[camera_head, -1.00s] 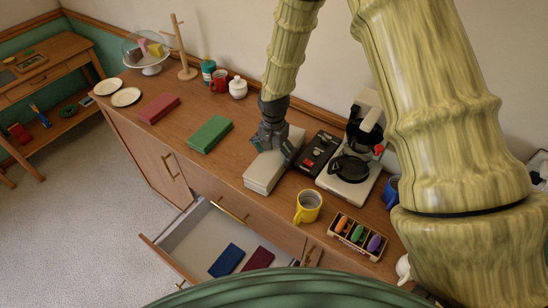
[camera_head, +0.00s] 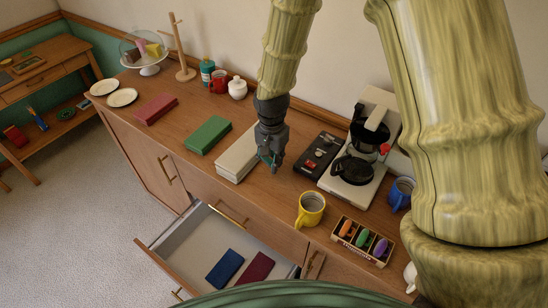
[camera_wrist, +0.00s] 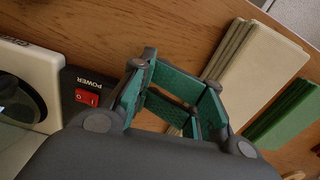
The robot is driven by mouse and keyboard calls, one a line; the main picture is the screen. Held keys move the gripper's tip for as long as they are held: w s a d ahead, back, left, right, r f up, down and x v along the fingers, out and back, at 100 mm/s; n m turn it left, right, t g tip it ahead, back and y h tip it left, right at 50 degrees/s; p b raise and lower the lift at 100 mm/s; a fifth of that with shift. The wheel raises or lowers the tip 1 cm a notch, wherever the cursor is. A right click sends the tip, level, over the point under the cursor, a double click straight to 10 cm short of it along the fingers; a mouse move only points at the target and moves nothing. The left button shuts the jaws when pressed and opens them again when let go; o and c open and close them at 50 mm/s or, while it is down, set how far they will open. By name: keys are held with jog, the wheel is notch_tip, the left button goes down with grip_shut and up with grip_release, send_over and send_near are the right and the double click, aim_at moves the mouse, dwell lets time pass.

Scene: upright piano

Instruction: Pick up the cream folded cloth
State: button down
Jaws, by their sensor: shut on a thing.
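The cream folded cloth (camera_head: 236,158) lies on the wooden cabinet top, between the green folded cloth (camera_head: 208,135) and the black power box. It also shows in the wrist view (camera_wrist: 252,58), running from the upper right down behind my fingers. My gripper (camera_head: 270,162) points down at the cloth's right side. In the wrist view my gripper (camera_wrist: 172,95) shows green pads, with a bit of cream between the lower fingers. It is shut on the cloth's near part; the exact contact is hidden. The cloth looks level, and I see no clear lift.
A red folded cloth (camera_head: 156,108) lies left. An open drawer (camera_head: 190,240) juts out below.

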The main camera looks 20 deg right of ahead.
jog(key=s+a+b, duration=0.1)
jog(key=s, duration=0.2)
jog(key=s+a+b, duration=0.1)
jog(key=s, duration=0.2)
jog(key=s+a+r, duration=0.1)
jog(key=s+a, duration=0.1)
jog(key=s, duration=0.2)
jog(key=shift+r+b, duration=0.1)
jog(key=shift+b, duration=0.3)
jog(key=shift+c, duration=2.2)
grip_release()
